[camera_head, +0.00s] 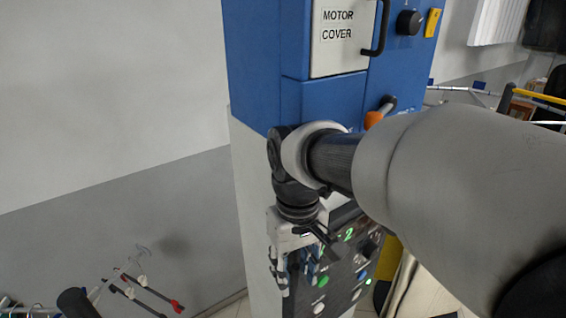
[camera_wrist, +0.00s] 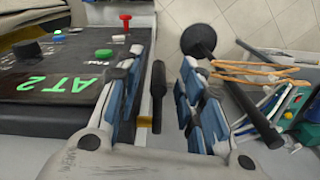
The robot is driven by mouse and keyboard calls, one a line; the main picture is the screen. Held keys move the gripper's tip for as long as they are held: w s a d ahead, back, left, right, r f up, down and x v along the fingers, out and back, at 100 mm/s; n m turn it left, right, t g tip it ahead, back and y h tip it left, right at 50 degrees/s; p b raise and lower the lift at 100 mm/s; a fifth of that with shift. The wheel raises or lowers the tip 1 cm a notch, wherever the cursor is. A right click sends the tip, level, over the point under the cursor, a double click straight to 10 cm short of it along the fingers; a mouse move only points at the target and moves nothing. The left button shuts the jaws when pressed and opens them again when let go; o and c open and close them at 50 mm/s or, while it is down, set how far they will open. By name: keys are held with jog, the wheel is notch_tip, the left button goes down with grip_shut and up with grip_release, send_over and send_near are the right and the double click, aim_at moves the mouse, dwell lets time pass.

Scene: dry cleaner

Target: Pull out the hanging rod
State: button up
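My gripper (camera_head: 300,262) points down beside the control panel (camera_head: 348,250) of a blue machine. In the wrist view my gripper (camera_wrist: 165,100) is open, with blue pads on both fingers. A short black bar (camera_wrist: 158,97) shows between the fingers at the panel's edge, with gaps visible on both sides. It may be the hanging rod or its handle; I cannot tell for sure. Its far end and mounting are not clear. A second black rod with a round disc (camera_wrist: 198,40) shows right of the fingers in the wrist view.
The machine's upper part (camera_head: 300,60) carries a motor cover (camera_head: 343,35) with a black handle and a black knob (camera_head: 409,22). An orange-ended lever (camera_head: 373,119) sits near my arm. Hangers (camera_head: 145,292) are at the lower left. The grey wall left is bare.

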jog(key=shift+f, duration=0.75)
jog(key=shift+c, duration=0.5)
grip_shut()
